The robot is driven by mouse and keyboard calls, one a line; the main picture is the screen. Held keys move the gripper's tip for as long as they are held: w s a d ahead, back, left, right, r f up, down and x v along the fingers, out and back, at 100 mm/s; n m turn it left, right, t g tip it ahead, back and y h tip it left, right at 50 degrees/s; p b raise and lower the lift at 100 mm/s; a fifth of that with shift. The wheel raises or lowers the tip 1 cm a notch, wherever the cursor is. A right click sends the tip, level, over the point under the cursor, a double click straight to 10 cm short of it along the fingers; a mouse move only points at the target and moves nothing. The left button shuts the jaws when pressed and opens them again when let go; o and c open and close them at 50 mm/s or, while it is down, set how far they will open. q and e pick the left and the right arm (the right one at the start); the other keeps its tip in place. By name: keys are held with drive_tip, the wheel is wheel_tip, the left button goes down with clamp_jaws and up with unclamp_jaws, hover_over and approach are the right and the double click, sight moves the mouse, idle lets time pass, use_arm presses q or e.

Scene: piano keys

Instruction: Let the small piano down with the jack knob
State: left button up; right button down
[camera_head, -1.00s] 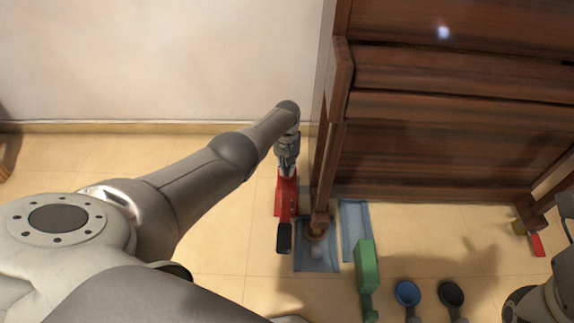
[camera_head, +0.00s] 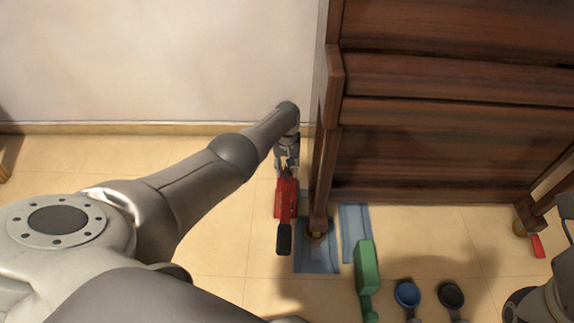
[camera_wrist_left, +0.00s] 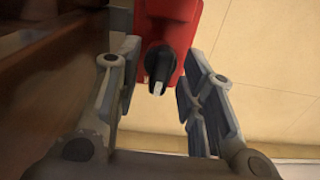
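The small piano (camera_head: 430,155) is dark brown wood and stands at the right against the wall. Its near left leg (camera_head: 318,190) comes down beside the red jack (camera_head: 285,200), over a blue mat (camera_head: 318,262). The jack has a black handle end (camera_head: 284,240). In the left wrist view the red jack body (camera_wrist_left: 172,22) carries a black jack knob (camera_wrist_left: 159,68) with a white mark. My left gripper (camera_head: 287,160) is at the jack's far end. In its wrist view, the fingers (camera_wrist_left: 160,95) are apart on either side of the knob, with gaps showing. My right gripper is out of view.
A second blue mat (camera_head: 355,232) lies under the piano's front. A green tool (camera_head: 367,265), a blue round piece (camera_head: 407,294) and a black one (camera_head: 451,294) lie on the tiles nearby. A red piece (camera_head: 537,245) is by the right leg. Floor left of the jack is clear.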

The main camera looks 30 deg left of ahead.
sight(287, 168)
use_arm(q)
drive_tip(key=shift+r, duration=0.9)
wheel_tip(287, 168, up, 10)
drive_tip(key=shift+r, duration=0.1)
